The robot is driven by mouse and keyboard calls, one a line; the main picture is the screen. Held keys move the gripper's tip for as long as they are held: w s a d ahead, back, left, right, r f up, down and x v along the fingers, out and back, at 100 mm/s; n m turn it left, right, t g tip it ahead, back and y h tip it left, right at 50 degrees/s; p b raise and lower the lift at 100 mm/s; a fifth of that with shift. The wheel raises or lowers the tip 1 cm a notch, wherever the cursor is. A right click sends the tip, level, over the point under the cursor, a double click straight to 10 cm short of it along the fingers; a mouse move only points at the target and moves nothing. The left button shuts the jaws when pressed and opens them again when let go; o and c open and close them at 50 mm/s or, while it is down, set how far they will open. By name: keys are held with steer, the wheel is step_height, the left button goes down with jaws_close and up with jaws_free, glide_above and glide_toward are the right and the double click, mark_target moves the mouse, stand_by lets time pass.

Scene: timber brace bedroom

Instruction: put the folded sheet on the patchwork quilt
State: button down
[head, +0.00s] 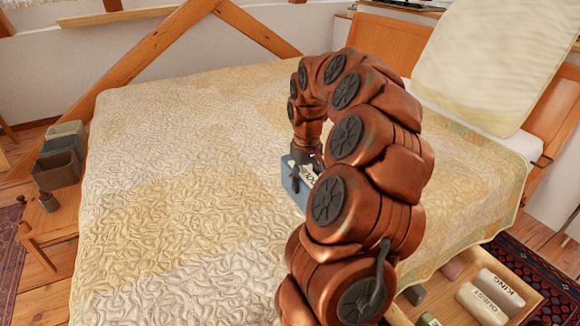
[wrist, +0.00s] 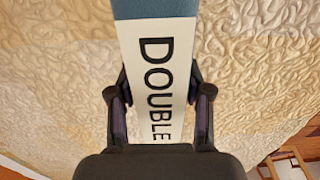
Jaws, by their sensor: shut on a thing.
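The folded sheet is blue with a white band reading DOUBLE; its blue end (wrist: 153,8) and band fill the middle of the wrist view. In the head view, the folded sheet (head: 295,186) shows partly behind my arm. My gripper (wrist: 160,95) is shut on it, one finger on each side of the band. The cream and yellow patchwork quilt (head: 190,190) covers the bed below. I cannot tell whether the sheet touches the quilt.
A wooden tray (head: 459,312) at lower right holds rolls labelled GUEST and KING and other items. A large pale pillow (head: 490,65) is at the wooden headboard. The quilt's left half is clear.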

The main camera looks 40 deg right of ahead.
steer(key=shift+d+f, duration=0.1)
steer(key=shift+f, duration=0.1)
steer(key=shift+f+b, duration=1.6)
steer(key=shift+f, duration=2.6)
steer(key=shift+f+b, duration=0.3)
steer(key=shift+f, duration=0.25)
steer(key=shift+c, duration=2)
jaws_free()
steer(key=shift+r, duration=0.1)
step_height(320, 180, up, 12)
steer(key=shift+f, duration=0.1)
